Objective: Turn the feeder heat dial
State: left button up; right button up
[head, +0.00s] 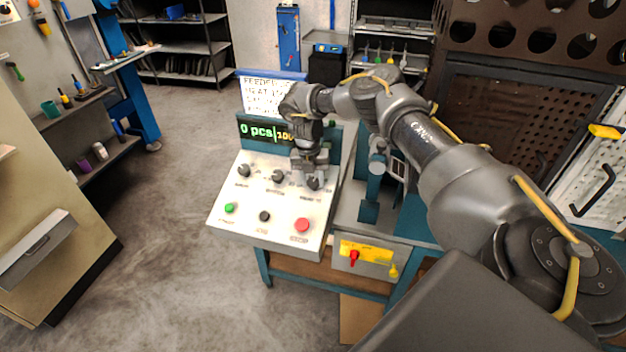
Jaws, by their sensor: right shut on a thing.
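The control panel (240,205) stands in the middle of the head view. It has a row of three black dials: a left dial (244,170), a middle dial (278,176) and a right dial (313,184). Their labels are too small to read. My right gripper (312,177) comes down from above and is shut on the right dial, partly hiding it. Below the dials are a green button (229,208), a black button (264,216) and a red button (302,225). My left gripper is not in view.
A display (258,130) reading "0 pcs" and a sign (262,97) stand behind the panel, partly covered by my right arm. A yellow plate with a red switch (353,258) is at the lower right. A perforated dark cabinet (520,110) stands at right. Floor at left is clear.

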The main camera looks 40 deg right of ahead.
jog(key=n+h, duration=0.1)
jog(key=n, duration=0.3)
jog(key=shift+a+g+b, duration=0.1)
jog(key=shift+g+b, duration=0.2)
jog(key=shift+b, duration=0.05)
jog(key=shift+n+h, duration=0.6)
jog(key=shift+n, duration=1.5)
jog(key=o, duration=1)
jog(key=shift+w+a+r+b, duration=0.1)
jog(key=shift+a+r+b, duration=0.1)
jog(key=shift+b, duration=0.1)
jog(key=v, duration=1)
jog(key=shift+w+r+b, duration=0.1)
jog(key=shift+r+b, duration=0.05)
jog(key=shift+b, duration=0.25)
